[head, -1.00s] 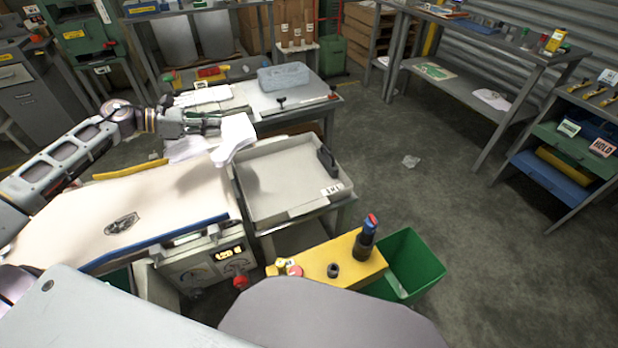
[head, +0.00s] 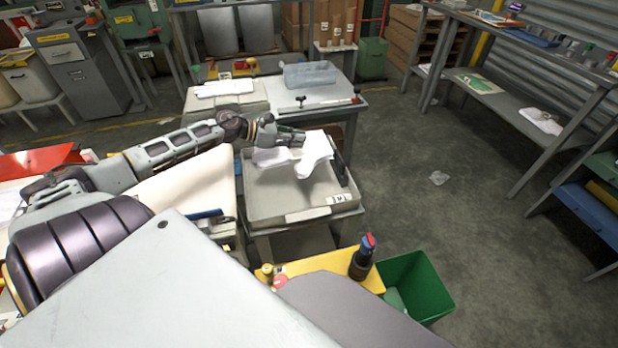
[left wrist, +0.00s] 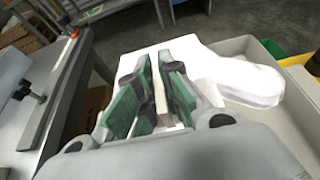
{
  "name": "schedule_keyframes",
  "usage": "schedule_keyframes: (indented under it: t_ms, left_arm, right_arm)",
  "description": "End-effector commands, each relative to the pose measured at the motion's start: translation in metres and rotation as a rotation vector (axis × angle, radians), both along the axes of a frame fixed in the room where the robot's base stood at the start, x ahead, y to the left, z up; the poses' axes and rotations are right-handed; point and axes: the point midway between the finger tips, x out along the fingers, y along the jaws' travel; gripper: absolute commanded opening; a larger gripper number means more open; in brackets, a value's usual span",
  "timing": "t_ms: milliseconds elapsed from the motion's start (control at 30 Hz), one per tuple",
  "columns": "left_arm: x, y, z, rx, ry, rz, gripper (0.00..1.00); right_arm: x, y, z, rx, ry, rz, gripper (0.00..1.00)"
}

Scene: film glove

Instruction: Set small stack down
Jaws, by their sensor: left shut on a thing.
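My left gripper (head: 300,139) is shut on a small stack of white sheets (head: 316,152). The stack is over the grey tray (head: 262,205); I cannot tell whether it touches the tray floor. In the left wrist view, the green-padded fingers (left wrist: 155,95) close on the edge of the white stack (left wrist: 240,78), which has a rounded lobe reaching out to the right. The tray's pale wall also shows there (left wrist: 262,48). My right gripper is not in view.
A black-handled thing (head: 340,170) lies at the tray's right side. A yellow block (head: 320,270) and green bin (head: 415,288) stand in front. Floor to the right is mostly clear.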

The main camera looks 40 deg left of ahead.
Motion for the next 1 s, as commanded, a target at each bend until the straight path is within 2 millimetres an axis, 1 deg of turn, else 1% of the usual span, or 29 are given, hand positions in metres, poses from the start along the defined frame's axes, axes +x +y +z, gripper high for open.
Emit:
schedule_keyframes:
  t_ms: [200,667,867,1000]
  left_arm:
    - [-0.001,0.000,-0.008,0.002,0.001,0.011,0.00]
    - [-0.001,0.000,-0.010,0.003,0.000,0.012,0.00]
    - [-0.001,0.001,-0.021,0.002,0.000,0.014,0.00]
    - [0.000,0.000,-0.035,0.002,0.000,0.014,0.00]
  right_arm:
    - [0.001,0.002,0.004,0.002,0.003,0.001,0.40]
    - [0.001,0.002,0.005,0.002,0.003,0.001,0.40]
    - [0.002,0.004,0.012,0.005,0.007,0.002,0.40]
    - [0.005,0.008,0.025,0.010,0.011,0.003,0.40]
